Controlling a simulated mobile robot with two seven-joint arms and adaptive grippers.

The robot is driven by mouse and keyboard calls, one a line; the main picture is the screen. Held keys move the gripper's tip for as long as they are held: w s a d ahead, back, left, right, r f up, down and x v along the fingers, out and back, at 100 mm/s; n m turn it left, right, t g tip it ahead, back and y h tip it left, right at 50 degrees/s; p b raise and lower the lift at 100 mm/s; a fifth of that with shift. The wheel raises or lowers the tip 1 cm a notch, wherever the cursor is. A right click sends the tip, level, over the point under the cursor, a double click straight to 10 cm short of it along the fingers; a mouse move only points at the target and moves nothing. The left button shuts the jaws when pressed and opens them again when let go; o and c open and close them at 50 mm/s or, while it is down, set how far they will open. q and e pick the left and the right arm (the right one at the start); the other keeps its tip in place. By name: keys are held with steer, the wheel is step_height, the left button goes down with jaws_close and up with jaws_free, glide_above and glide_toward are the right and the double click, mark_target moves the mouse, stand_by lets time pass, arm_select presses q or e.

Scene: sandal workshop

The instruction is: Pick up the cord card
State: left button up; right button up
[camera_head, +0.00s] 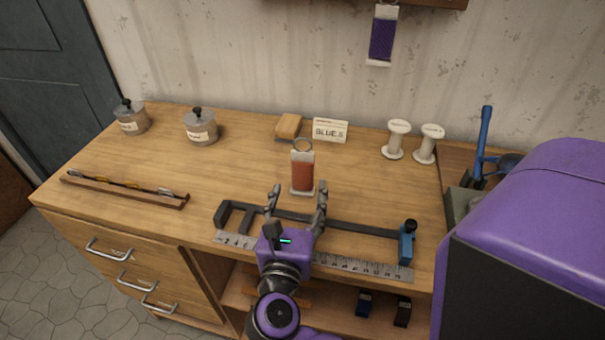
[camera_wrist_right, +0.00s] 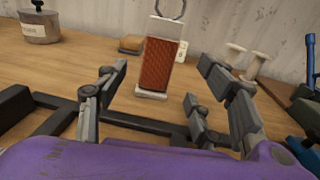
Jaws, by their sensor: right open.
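A cord card wound with red-orange cord (camera_head: 302,172), with white ends and a ring at its top, stands upright on the bench. In the right wrist view the cord card (camera_wrist_right: 163,64) is straight ahead, between the fingers in the picture and beyond them. My right gripper (camera_head: 298,192) is open and empty, its fingers spread on the near side of the card. The right gripper's fingers (camera_wrist_right: 158,85) also show in the right wrist view, apart from the card. My left gripper is not in view. A similar purple cord card (camera_head: 382,38) hangs on the wall.
A dark clamp bar (camera_head: 350,226) and a steel ruler (camera_head: 345,265) lie under and beside my right gripper. Behind the card are a label sign (camera_head: 330,130), a tan block (camera_head: 288,125) and white spools (camera_head: 397,140). The bench left of the card is mostly clear.

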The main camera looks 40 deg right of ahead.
mark_target(301, 174)
steer(key=p+x, duration=0.1)
steer(key=x, duration=0.2)
steer(key=p+x, duration=0.1)
steer(key=x, duration=0.2)
steer(key=shift+w+d+r, duration=0.2)
steer(key=shift+w, duration=0.2)
steer(key=shift+w+d+f, duration=0.1)
steer(key=shift+w+d, duration=0.1)
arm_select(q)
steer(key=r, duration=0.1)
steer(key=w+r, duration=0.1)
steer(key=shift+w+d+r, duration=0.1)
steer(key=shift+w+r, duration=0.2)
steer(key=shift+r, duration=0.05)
arm_select(e)
steer(key=shift+f, duration=0.1)
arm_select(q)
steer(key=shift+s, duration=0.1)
arm_select(e)
steer(key=shift+c, duration=0.2)
steer(key=shift+c, duration=1.3)
steer(key=c, duration=1)
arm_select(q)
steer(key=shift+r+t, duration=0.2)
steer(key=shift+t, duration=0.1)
arm_select(e)
steer(key=shift+r, duration=0.2)
